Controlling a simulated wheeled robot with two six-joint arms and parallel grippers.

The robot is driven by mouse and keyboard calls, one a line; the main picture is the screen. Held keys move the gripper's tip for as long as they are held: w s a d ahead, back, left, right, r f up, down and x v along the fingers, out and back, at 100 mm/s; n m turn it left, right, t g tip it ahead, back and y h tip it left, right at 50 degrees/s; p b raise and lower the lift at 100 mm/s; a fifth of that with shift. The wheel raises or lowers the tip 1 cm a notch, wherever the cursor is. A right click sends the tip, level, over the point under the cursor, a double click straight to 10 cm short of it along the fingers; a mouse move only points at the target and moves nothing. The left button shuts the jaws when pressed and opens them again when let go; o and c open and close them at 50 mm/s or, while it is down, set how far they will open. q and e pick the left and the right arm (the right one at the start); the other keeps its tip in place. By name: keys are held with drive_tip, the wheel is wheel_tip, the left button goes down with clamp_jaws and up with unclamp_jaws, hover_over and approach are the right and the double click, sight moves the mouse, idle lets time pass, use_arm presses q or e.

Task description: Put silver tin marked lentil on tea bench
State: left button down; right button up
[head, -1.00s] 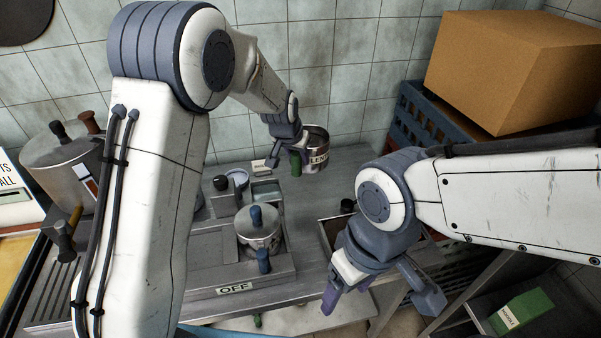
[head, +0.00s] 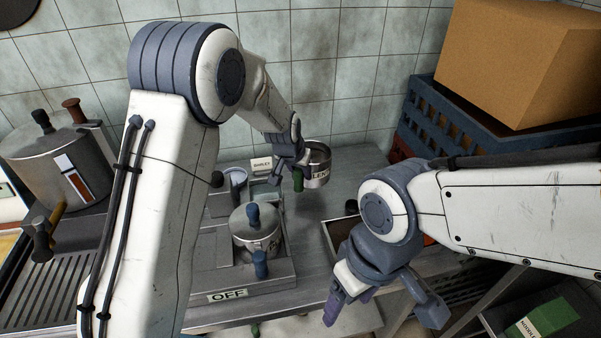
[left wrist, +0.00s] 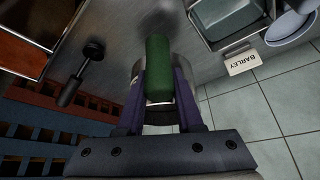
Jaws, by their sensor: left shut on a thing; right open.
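The silver tin (head: 318,166) has a partly hidden label showing the start of "LENT". It is upright near the back of the grey metal worktop, by the tiled wall. My left gripper (head: 290,172) is shut on its green handle (head: 298,183). In the left wrist view the green handle (left wrist: 159,68) sits between the purple fingers, with the tin's body mostly hidden behind. I cannot tell whether the tin touches the worktop. My right gripper (head: 383,308) is open and empty at the front right. No surface is marked as the tea bench.
A lidded pot (head: 257,232) stands on a unit marked "OFF" (head: 228,295). A larger pot (head: 58,160) is at the left. A "BARLEY" card (head: 261,164) stands left of the tin. Blue crates (head: 450,120) carrying a cardboard box (head: 525,60) stand at the right.

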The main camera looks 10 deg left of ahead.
sight(300, 190)
use_arm(q)
drive_tip(key=shift+s+b, duration=0.1)
drive_tip(key=shift+b, duration=0.35)
wheel_tip(300, 190, down, 6)
drive_tip(key=b, duration=0.4)
drive_tip(key=shift+r+b, duration=0.1)
drive_tip(key=shift+b, duration=0.3)
drive_tip(key=shift+f+b, duration=0.4)
drive_tip(key=shift+c, duration=2.4)
unclamp_jaws()
drive_tip(key=shift+s+f, duration=0.15)
drive_tip(key=shift+s, duration=0.05)
drive_tip(key=shift+s+a+r, duration=0.1)
drive_tip(key=shift+s+r, duration=0.05)
drive_tip(key=shift+r, duration=0.4)
drive_tip(key=v, duration=0.9)
drive_tip(key=shift+s+r+b, duration=0.1)
drive_tip(key=shift+s+b, duration=0.1)
drive_tip(key=shift+b, duration=0.15)
